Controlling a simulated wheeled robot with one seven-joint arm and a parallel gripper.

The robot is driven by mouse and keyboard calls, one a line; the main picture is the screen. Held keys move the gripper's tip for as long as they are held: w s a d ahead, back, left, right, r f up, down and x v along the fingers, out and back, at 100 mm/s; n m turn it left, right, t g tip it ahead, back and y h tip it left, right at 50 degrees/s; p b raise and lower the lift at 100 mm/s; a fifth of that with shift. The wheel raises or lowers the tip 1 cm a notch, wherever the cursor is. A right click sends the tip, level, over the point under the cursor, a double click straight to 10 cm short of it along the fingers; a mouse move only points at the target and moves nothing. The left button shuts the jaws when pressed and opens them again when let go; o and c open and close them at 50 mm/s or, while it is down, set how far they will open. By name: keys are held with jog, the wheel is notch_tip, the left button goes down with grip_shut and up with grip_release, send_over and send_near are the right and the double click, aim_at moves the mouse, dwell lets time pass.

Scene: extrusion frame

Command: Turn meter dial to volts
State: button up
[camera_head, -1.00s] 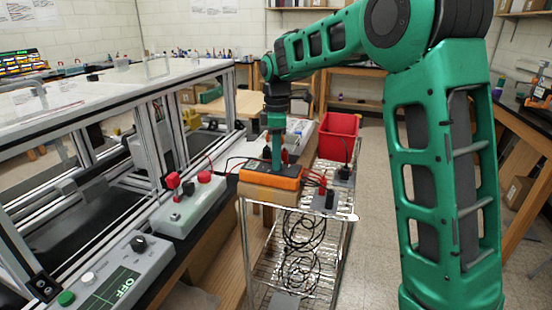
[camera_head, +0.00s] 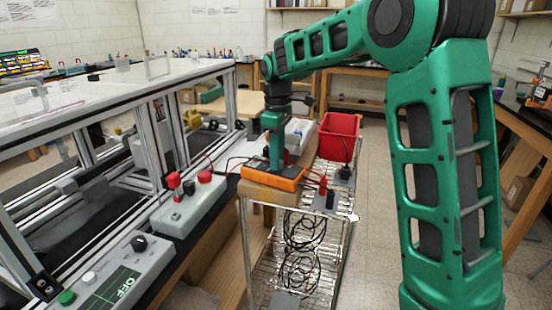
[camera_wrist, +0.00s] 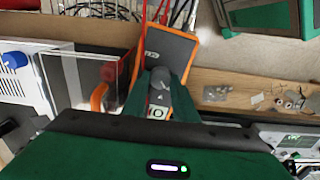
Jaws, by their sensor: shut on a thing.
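The meter, with an orange case and dark face, lies on a brown block on top of the wire cart; the head view shows its orange edge (camera_head: 272,178). It also shows in the wrist view (camera_wrist: 176,47). My gripper (camera_head: 275,163) points down onto the meter's face. In the wrist view, my green fingers (camera_wrist: 160,92) are shut on the grey dial (camera_wrist: 181,60) from both sides. The dial's pointer and markings are too small or hidden to read. Part of the display shows between the fingers.
Red and black leads (camera_head: 314,176) run from the meter to plugs on the cart. A red bin (camera_head: 339,135) stands behind it. A grey panel with red knobs (camera_head: 190,203) is on the bench to the left. The floor right of the cart is clear.

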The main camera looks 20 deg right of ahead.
dwell(0.8)
jog(key=o, duration=1.1)
jog(key=shift+r, duration=0.1)
notch_tip(320, 180, up, 11)
jog(key=shift+f, duration=0.2)
